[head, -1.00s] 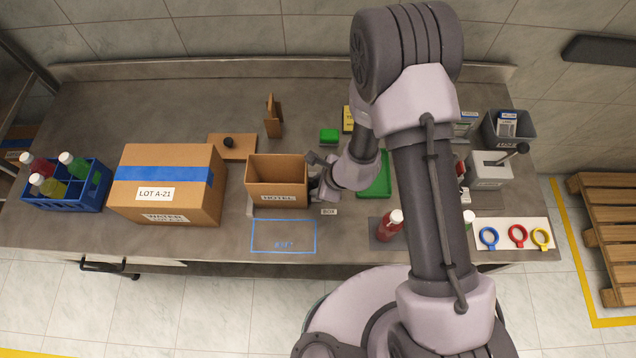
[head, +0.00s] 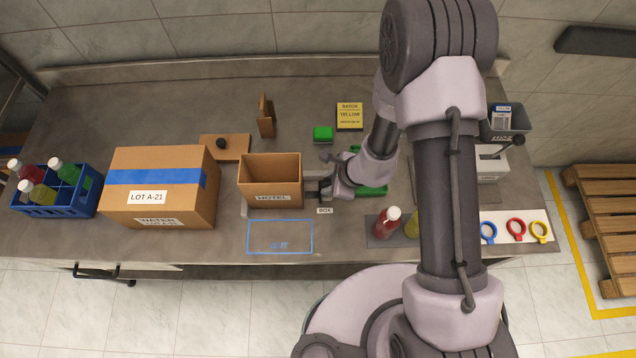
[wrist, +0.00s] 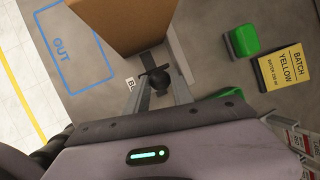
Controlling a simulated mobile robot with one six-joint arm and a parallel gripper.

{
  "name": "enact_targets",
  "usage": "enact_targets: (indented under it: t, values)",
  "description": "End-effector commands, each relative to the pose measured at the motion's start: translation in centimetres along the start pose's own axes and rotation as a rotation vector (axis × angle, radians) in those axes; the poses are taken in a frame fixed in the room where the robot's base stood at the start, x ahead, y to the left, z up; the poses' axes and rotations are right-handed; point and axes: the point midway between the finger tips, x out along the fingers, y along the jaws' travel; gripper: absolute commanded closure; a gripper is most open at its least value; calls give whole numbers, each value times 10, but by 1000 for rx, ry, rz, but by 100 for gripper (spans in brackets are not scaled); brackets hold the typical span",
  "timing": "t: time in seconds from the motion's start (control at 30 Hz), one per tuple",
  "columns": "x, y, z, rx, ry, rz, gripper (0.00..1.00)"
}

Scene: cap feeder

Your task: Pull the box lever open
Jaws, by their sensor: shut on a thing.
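The box is an open brown carton (head: 270,196) labelled HOTEL, standing upright near the middle of the bench in the head view. A BOX tag (head: 324,211) lies just right of its front corner. The lever's black knob (wrist: 158,78) shows in the wrist view beside the carton (wrist: 120,22), between my finger tips. My gripper (head: 320,180) is at the carton's right side; in the wrist view my gripper (wrist: 162,88) is shut on the knob. In the head view the lever is hidden or too small to make out.
A blue outlined square (head: 280,237) lies in front of the carton. The large LOT A-21 box (head: 160,207) stands left of it. A green block (head: 323,134) and a yellow BATCH card (head: 350,116) lie behind my gripper. Red bottle (head: 388,223) and coloured rings (head: 515,228) are to the right.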

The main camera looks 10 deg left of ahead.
Motion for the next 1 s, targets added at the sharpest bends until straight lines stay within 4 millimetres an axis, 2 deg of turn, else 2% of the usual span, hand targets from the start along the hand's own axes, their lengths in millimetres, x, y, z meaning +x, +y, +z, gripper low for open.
enact_targets:
  t: [0.27,0.3,0.67,0.77,0.83,1.0]
  values:
    - [-1,0,-1,0,0,0,100]
    - [-1,0,-1,0,0,0,64]
    - [-4,0,-1,0,0,0,63]
    - [-19,-1,0,0,0,-1,63]
    - [-36,-1,0,0,0,-2,63]
    - [-92,-2,1,0,0,-4,63]
